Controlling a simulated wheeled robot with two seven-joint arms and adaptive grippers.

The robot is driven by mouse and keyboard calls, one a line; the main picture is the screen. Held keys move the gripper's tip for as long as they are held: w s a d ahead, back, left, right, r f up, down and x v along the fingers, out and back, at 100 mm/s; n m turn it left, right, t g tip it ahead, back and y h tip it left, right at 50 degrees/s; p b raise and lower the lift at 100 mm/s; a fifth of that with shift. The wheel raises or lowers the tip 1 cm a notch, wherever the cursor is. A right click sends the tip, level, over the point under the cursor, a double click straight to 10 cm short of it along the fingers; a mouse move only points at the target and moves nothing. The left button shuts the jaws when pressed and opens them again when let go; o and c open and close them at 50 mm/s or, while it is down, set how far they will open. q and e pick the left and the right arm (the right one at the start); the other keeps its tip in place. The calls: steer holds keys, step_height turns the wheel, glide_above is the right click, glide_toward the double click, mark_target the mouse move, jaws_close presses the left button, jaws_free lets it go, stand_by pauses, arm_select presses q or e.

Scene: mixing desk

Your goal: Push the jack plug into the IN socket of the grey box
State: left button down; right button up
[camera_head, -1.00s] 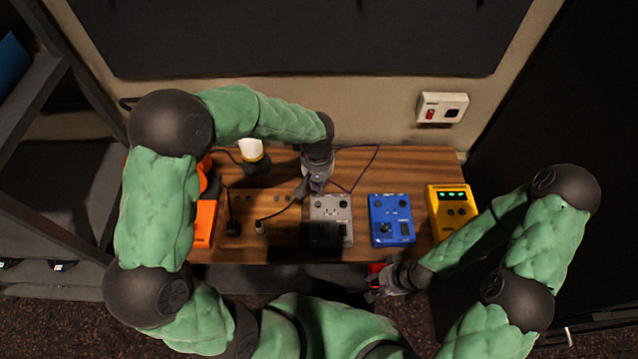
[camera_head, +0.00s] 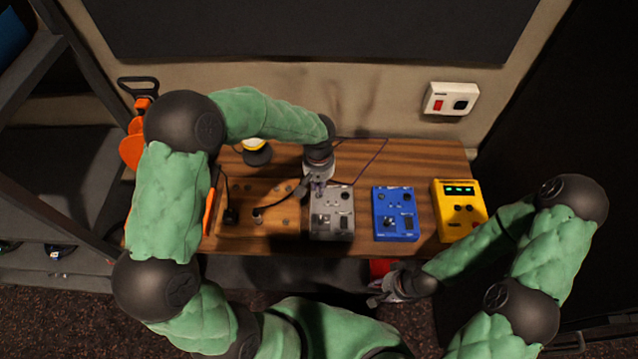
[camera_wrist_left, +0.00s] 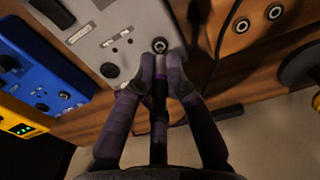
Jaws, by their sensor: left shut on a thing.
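The grey box (camera_head: 331,222) stands on the wooden desk, left of the blue box, with knobs and a switch on top. In the left wrist view its panel (camera_wrist_left: 122,30) shows a round socket (camera_wrist_left: 160,45) at the near edge; its label is not readable. My left gripper (camera_head: 318,185) is over the box's back edge, shut on the jack plug (camera_wrist_left: 160,88), which has a purple band. The plug's front end is close to that socket; whether it touches is hidden between the fingers. My right gripper (camera_head: 378,290) is in front of the desk; its jaws are unclear.
A blue box (camera_head: 395,222) and a yellow box (camera_head: 460,218) with green lights stand to the right. A plate with sockets (camera_head: 272,198) lies left of the grey box, with a dark cable across it. A thin purple cable (camera_head: 385,150) loops behind. A wall outlet (camera_head: 450,99) is at back right.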

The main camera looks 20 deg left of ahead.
arm_select(q)
steer(key=shift+f+b, duration=0.55)
steer(key=shift+f, duration=0.3)
stand_by(1.9)
steer(key=shift+f+b, duration=0.6)
steer(key=shift+b, duration=0.2)
steer(key=c, duration=1.2)
jaws_free()
steer(key=shift+r, duration=0.15)
step_height(320, 180, up, 12)
steer(key=shift+f, duration=0.1)
